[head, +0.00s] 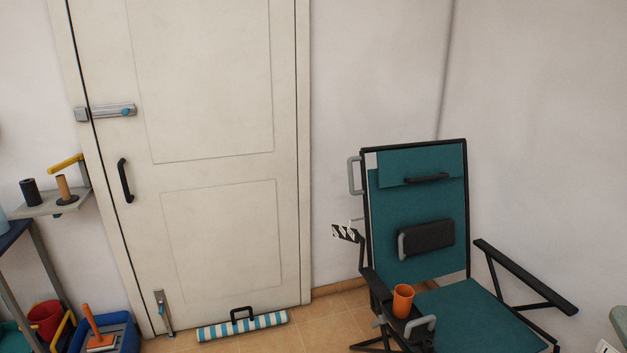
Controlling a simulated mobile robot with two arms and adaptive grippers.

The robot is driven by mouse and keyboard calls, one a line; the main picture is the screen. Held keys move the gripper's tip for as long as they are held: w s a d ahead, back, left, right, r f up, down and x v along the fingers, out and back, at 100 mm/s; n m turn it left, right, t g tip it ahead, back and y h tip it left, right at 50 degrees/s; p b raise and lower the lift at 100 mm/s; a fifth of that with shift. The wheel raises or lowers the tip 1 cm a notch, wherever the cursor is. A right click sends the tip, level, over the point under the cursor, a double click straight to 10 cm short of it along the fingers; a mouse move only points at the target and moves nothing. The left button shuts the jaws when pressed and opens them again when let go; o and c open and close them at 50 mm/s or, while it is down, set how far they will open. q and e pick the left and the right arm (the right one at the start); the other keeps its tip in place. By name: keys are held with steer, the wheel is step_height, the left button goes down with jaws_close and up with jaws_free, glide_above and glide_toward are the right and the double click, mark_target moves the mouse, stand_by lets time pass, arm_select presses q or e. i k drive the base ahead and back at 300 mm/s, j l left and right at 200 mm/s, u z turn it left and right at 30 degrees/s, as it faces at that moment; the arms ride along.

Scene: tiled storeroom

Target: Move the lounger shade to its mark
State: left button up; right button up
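The lounger (404,220) is a teal folding chair with a black frame, standing at the right in the head view. Its shade seems to be the teal flap (425,160) across the top of the backrest. A black bar handle (427,178) sits near the flap's lower edge. A small pale patch (371,161) shows at the flap's upper left; I cannot tell whether it is the mark. A black-and-white chequered piece (347,233) sticks out at the chair's left side. Neither of my grippers is in view.
An orange cup (402,301) stands at the chair's left armrest. The right armrest (525,276) juts outward. A closed white door (205,130) stands left, with a striped draught roll (243,325) at its foot. A shelf (52,203) and a blue bin (118,329) are far left.

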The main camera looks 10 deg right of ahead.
mark_target(410, 166)
steer(key=i+z, duration=0.15)
steer(key=i, duration=0.4)
steer(key=i+j+z, duration=0.1)
steer(key=i, duration=0.45)
steer(key=i+j+z, duration=0.15)
steer(key=i, duration=0.4)
steer(key=j, duration=0.1)
